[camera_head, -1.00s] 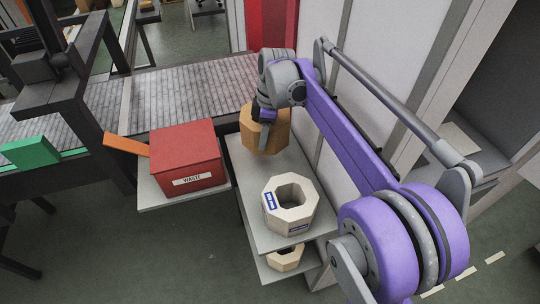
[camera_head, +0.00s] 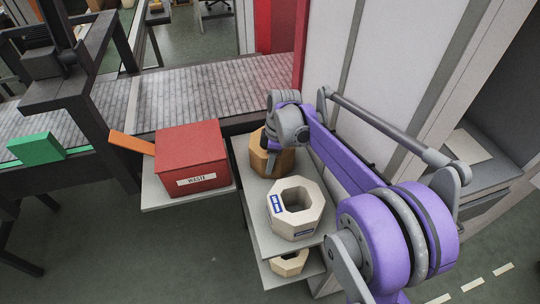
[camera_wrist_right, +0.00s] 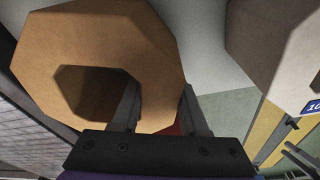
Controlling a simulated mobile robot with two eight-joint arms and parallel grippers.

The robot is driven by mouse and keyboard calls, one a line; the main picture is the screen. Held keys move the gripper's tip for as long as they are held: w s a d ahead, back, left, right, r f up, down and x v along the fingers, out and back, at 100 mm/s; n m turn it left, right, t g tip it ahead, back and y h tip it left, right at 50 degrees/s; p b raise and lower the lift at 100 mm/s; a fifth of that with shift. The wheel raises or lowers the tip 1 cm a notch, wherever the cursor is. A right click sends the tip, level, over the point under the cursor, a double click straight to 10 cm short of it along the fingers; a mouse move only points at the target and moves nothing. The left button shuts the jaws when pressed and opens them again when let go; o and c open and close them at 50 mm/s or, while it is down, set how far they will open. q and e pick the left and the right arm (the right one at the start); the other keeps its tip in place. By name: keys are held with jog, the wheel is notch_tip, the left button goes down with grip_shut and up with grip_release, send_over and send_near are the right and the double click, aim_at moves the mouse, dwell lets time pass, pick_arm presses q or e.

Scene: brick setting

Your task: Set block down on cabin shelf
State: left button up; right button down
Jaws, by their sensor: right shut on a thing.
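The brown octagonal block (camera_head: 267,160), with a hole through it, is at the back of the upper grey shelf (camera_head: 246,212) beside the cabin wall. My right gripper (camera_head: 276,142) is at the block's top, partly hidden by its own wrist. In the right wrist view, my right gripper (camera_wrist_right: 160,98) is shut on the wall of the block (camera_wrist_right: 150,45), one finger in the hole and one outside. Whether the block's underside touches the shelf cannot be told. My left gripper is not in view.
A pale octagonal block (camera_head: 295,210) stands on the same shelf, just in front of the brown one. Another pale block (camera_head: 289,264) is on the lower shelf. A red waste box (camera_head: 190,160) stands to the left. The cabin wall (camera_head: 335,60) is close on the right.

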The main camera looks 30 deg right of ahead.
jog(key=shift+f, duration=0.1)
jog(key=shift+c, duration=2.1)
grip_release()
jog(key=r, duration=0.4)
jog(key=d+r+p, duration=0.1)
jog(key=r, duration=0.3)
jog(key=s+r, duration=0.1)
jog(key=r, duration=0.3)
jog(key=shift+d+r, duration=0.1)
jog(key=shift+d, duration=0.15)
